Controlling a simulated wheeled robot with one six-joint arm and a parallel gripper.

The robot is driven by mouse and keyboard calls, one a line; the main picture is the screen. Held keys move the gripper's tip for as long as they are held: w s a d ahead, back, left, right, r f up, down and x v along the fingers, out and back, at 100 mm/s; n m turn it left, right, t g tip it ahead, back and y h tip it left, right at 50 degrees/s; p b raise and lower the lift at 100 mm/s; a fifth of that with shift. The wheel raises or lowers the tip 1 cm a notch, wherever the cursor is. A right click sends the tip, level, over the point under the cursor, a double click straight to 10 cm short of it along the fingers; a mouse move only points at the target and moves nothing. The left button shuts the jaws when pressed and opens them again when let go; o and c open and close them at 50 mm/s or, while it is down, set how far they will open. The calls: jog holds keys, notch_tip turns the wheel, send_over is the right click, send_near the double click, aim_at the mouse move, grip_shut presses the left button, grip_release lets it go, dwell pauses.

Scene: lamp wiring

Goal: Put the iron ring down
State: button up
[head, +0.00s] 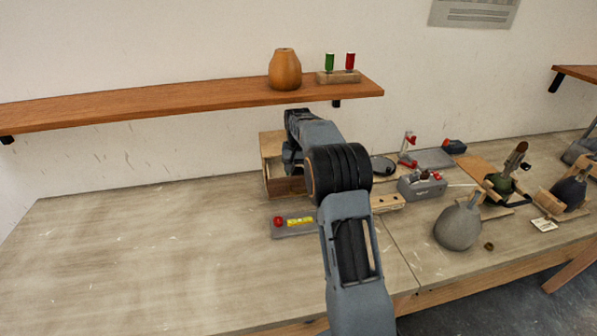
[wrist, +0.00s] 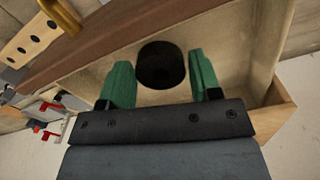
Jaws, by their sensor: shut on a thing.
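A dark, round iron ring (wrist: 161,65) shows between the green fingertips of my gripper (wrist: 162,82) in the wrist view. My gripper is shut on it. The ring's hole cannot be made out. Beyond it is the pale inside of an open wooden box or drawer (wrist: 225,45); I cannot tell whether the ring touches its floor. In the head view the wooden box (head: 273,150) stands at the back of the bench, and my arm hides the ring and the fingertips.
A holed wooden strip (head: 386,203), a grey device (head: 421,186) and a grey rounded lamp body (head: 458,227) stand right. A shelf (head: 190,98) hangs above. The bench's left is clear.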

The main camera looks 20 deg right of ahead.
jog(key=shift+f, duration=0.55)
jog(key=shift+f, duration=0.1)
jog(key=o, duration=1)
jog(key=shift+s, duration=0.1)
